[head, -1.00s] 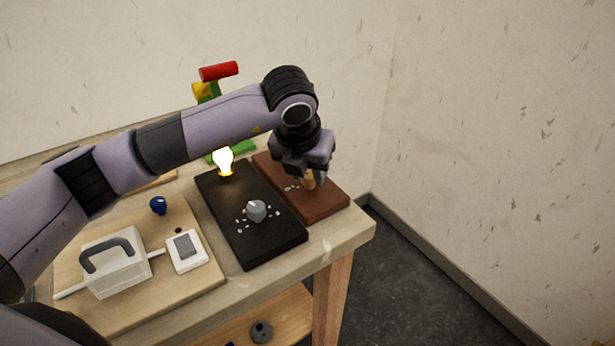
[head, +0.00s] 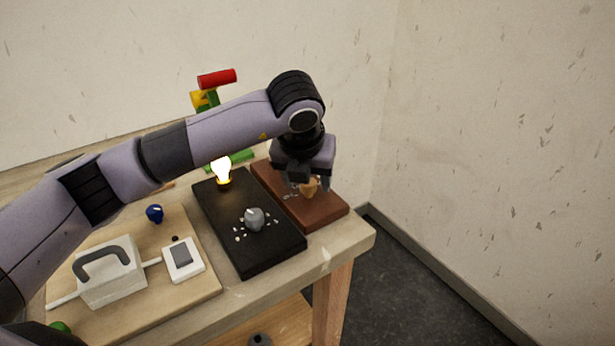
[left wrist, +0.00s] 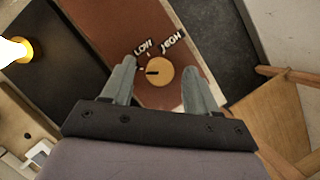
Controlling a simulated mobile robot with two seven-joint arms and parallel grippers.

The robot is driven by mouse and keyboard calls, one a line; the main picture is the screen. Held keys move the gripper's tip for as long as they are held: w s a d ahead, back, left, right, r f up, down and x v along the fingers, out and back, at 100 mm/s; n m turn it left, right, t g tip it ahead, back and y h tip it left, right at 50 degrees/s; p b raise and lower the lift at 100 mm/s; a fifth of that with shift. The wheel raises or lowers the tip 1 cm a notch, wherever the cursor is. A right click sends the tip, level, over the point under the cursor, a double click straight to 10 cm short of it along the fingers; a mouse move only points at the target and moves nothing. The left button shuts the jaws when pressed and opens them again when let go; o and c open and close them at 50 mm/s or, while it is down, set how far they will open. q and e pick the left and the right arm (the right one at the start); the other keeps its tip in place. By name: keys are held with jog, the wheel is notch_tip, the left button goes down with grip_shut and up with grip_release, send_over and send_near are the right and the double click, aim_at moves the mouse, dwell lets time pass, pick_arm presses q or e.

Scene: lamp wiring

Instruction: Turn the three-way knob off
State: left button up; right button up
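A round tan wooden knob (head: 309,187) stands on the brown board (head: 325,212). In the left wrist view the knob (left wrist: 159,72) shows from above, with a dark pointer mark on its left side and white raised labels beyond it, one reading "LOW". My left gripper (head: 311,185) points down over the knob. Its fingers (left wrist: 157,66) are open, one on each side of the knob, with a visible gap to it. A lit bulb (head: 221,170) stands on the black board. My right gripper is not in view.
The black board (head: 270,255) left of the brown one carries a grey knob (head: 254,218) ringed by white marks. A white switch (head: 184,260), a handled box (head: 110,272) and a blue knob (head: 155,214) sit further left. Red, yellow and green parts stand behind.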

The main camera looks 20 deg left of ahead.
pick_arm(q)
jog(key=v, duration=0.7)
jog(key=shift+b, duration=0.35)
jog(key=shift+d, duration=0.1)
